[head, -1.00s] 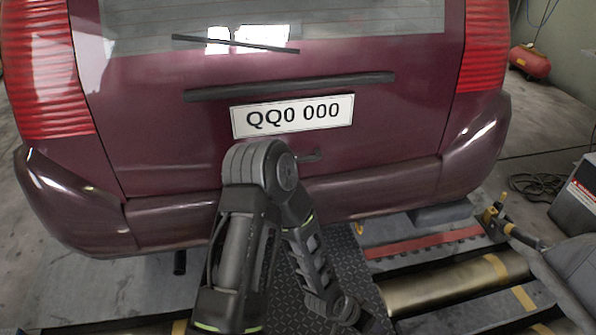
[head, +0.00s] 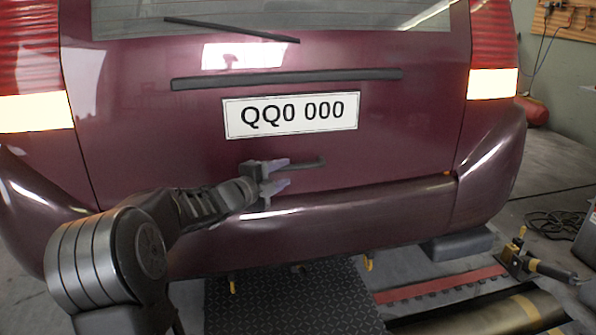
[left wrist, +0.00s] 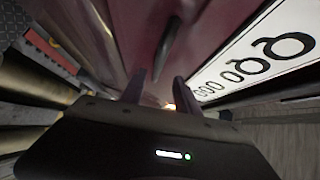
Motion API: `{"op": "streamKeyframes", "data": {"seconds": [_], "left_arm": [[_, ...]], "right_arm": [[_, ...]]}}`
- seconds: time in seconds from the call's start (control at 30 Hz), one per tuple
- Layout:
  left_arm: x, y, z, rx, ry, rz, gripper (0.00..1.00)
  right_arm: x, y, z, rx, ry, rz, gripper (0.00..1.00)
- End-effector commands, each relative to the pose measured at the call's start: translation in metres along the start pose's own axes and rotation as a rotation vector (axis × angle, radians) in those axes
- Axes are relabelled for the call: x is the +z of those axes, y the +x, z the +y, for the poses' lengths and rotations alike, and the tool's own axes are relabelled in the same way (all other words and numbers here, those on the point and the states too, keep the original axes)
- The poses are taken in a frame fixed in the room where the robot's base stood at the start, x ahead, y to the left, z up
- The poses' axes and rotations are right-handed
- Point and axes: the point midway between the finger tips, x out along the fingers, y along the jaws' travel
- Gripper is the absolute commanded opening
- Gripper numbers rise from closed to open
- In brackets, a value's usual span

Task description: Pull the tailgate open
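The maroon tailgate (head: 400,135) of a car fills the head view and sits flush above the bumper. A white plate reading QQ0 000 (head: 290,114) is on it. A short dark handle (head: 308,163) sticks out below the plate. My left gripper (head: 283,174) is at the handle's left end, fingers apart. In the left wrist view the two fingers (left wrist: 160,90) are spread, and the dark handle (left wrist: 168,44) points towards the gap between them. I cannot tell whether they touch it. My right gripper is not in view.
The bumper (head: 340,220) runs just below the handle. A dark tread plate (head: 290,305) and a metal roller (head: 490,318) lie on the floor beneath and at right. A yellow fitting (head: 515,250) stands at right. A red tank (head: 533,112) is behind.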

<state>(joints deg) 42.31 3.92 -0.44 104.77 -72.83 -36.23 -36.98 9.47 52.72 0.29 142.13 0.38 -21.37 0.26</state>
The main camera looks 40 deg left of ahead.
Motion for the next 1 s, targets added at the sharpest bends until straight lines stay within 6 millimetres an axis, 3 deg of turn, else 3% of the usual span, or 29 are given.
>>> {"op": "streamKeyframes", "data": {"seconds": [0.27, 0.7, 1.0], "left_arm": [[-0.001, 0.005, 0.001, 0.002, -0.004, 0.001, 0.38], [-0.001, 0.066, 0.003, 0.003, -0.005, 0.003, 0.38], [0.000, 0.079, 0.001, 0.002, -0.006, 0.000, 0.38]], "right_arm": [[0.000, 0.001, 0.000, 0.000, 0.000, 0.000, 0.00], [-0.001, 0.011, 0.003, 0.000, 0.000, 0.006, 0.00], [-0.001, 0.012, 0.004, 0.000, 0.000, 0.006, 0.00]]}}
